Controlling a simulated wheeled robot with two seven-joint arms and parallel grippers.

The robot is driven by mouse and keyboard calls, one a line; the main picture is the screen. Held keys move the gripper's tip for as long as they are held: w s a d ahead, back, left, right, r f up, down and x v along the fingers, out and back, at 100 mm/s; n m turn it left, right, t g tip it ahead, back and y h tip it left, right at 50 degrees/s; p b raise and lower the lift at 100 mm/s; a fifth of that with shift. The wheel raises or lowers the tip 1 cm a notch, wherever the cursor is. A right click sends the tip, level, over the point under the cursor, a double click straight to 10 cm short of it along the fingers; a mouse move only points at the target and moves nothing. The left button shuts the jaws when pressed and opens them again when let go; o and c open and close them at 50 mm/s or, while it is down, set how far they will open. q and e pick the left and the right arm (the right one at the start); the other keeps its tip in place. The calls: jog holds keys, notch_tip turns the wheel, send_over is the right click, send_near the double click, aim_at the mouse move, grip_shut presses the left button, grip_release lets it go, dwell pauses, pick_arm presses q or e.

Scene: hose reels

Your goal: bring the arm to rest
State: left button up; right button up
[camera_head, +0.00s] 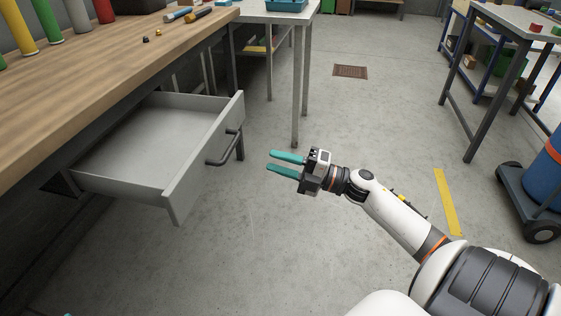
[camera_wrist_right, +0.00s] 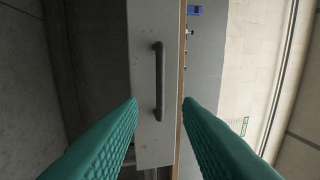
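My right gripper (camera_head: 287,164) is open and empty, with its two teal fingers apart, in the middle of the head view. It points left toward the drawer handle (camera_head: 224,147), with a clear gap between them. The grey drawer (camera_head: 206,152) under the workbench is pulled open and looks empty. In the right wrist view, the handle (camera_wrist_right: 158,80) and drawer front (camera_wrist_right: 145,32) show between and beyond the open fingers (camera_wrist_right: 160,104). My right arm reaches in from the lower right.
The wooden workbench (camera_head: 95,75) on the left holds coloured cylinders and hand tools (camera_head: 197,15). A grey table (camera_head: 268,15) stands beyond it. A cart with a blue drum (camera_head: 547,170) is at the right. The floor around my gripper is clear.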

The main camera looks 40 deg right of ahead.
dwell(0.4)
